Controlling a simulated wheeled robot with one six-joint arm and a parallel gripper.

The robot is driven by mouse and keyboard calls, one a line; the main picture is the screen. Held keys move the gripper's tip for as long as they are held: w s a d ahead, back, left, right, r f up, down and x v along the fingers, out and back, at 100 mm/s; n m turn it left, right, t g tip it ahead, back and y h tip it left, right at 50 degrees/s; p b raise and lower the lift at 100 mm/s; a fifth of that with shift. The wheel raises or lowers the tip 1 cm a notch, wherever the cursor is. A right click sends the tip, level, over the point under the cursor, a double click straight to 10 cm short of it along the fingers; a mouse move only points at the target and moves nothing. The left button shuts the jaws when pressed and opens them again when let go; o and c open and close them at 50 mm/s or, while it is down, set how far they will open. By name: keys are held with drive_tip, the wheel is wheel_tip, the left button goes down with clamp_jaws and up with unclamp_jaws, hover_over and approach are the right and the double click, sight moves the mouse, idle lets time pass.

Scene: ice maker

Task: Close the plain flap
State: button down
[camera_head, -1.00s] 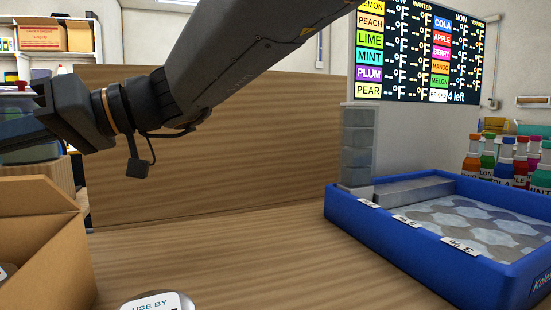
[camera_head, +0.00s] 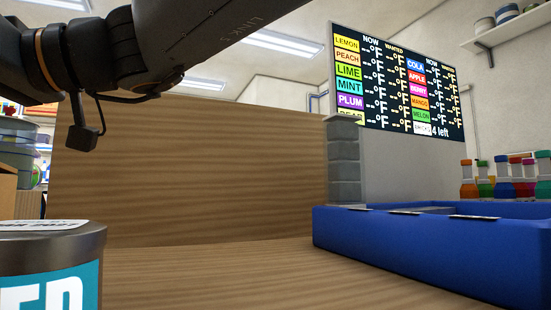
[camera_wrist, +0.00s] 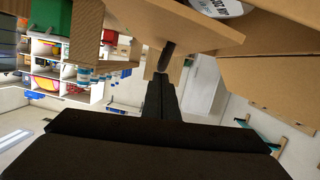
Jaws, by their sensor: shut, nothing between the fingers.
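In the wrist view, a tan cardboard flap (camera_wrist: 185,27) reaches across the top, and more cardboard panels (camera_wrist: 270,75) of the box show at the right. I cannot tell from their faces which flap is the plain one. My gripper (camera_wrist: 163,78) is shut and empty. Its black fingertips are close to the flap's lower edge in the picture; I cannot tell whether they touch. In the head view my arm runs out at the upper left and the gripper is out of frame. The box is almost wholly out of that view.
A metal can (camera_head: 50,262) with a teal label stands close at the left front. A blue tray (camera_head: 420,250) is at the right, with coloured bottles (camera_head: 505,178) behind it and a display board (camera_head: 395,80) above. The wooden counter (camera_head: 230,275) between is clear.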

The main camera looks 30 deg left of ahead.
drive_tip(key=shift+s+d+f+n+b, duration=0.35)
drive_tip(key=shift+f+n+b, duration=0.25)
drive_tip(key=shift+b, duration=1.2)
drive_tip(key=shift+r, duration=0.1)
drive_tip(key=shift+d+r, duration=0.1)
drive_tip(key=shift+r, duration=0.4)
drive_tip(key=r+p, duration=0.1)
drive_tip(key=d+r, duration=0.1)
drive_tip(key=r, duration=0.1)
drive_tip(key=shift+w+d+r+p, duration=0.2)
drive_tip(key=shift+r+p, duration=0.1)
drive_tip(key=shift+p, duration=0.05)
drive_tip(key=p+v, duration=0.1)
drive_tip(key=v, duration=0.7)
drive_tip(key=shift+w+d+p, duration=0.25)
drive_tip(key=shift+d+p, duration=0.05)
drive_tip(key=shift+f, duration=0.15)
